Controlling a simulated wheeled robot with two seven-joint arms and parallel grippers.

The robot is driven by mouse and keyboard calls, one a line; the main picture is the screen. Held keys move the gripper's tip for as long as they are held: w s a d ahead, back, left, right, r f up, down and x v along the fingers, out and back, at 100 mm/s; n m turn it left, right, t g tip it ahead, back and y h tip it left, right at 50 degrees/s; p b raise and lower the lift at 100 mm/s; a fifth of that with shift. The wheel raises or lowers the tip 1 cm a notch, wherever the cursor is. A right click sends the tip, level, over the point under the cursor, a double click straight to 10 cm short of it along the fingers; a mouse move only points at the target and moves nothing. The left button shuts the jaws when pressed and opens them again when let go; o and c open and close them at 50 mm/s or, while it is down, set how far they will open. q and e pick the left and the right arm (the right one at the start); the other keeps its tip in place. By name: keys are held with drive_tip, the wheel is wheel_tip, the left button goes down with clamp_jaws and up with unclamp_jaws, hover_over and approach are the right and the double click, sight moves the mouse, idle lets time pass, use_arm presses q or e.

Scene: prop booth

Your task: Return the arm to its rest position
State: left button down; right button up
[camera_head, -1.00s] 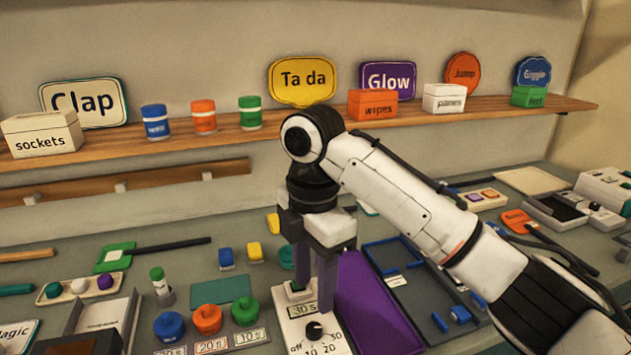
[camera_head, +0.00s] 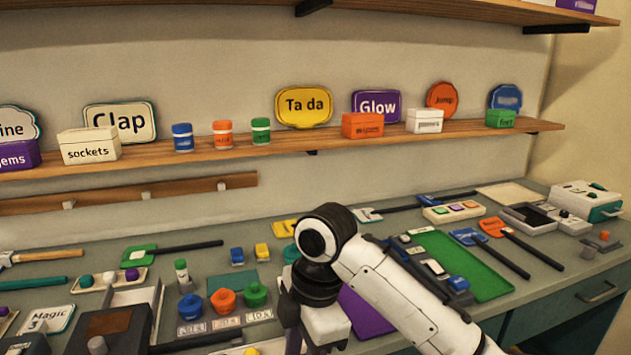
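My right arm comes in from the lower right in the head view. Its wrist is above the front part of the counter (camera_head: 400,222). The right gripper's fingers run off the bottom edge of the picture, so the tips and anything between them are hidden. My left gripper does not show. A purple tray (camera_head: 366,312) is partly hidden behind the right wrist. Orange (camera_head: 223,300) and green (camera_head: 255,294) knobbed pieces stand just left of the wrist.
A shelf (camera_head: 300,146) with signs, jars and boxes runs along the wall behind. A green tray (camera_head: 465,265) and paddles lie right of the arm. A dark box (camera_head: 112,328) stands front left. A white device (camera_head: 585,200) is at the far right.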

drive_tip(key=s+d+f+m+t+y, duration=0.1)
drive_tip(key=s+d+f+m, duration=0.2)
drive_tip(key=s+f+m, duration=0.3)
drive_tip(key=s+d+f+m+t+y, duration=0.1)
drive_tip(key=s+d+f+m+y, duration=0.15)
drive_tip(key=s+f+m, duration=0.4)
drive_tip(key=s+d+f+m+t+h, duration=0.1)
drive_tip(key=s+d+f+m+h, duration=0.2)
drive_tip(key=s+d, duration=0.5)
drive_tip(key=s+d+f+m+t+h, duration=0.1)
drive_tip(key=s+d+f+m+h, duration=0.15)
drive_tip(key=d+m, duration=0.6)
drive_tip(key=w+a+f+n+t+y, duration=0.1)
drive_tip(key=w+f+t, duration=0.1)
drive_tip(key=f, duration=0.4)
drive_tip(key=w+a+f+n+t+y, duration=0.1)
drive_tip(key=a+f+n+t, duration=0.1)
drive_tip(key=f, duration=0.3)
drive_tip(key=shift+w+f+t+y, duration=0.3)
drive_tip(key=shift+w+f, duration=0.05)
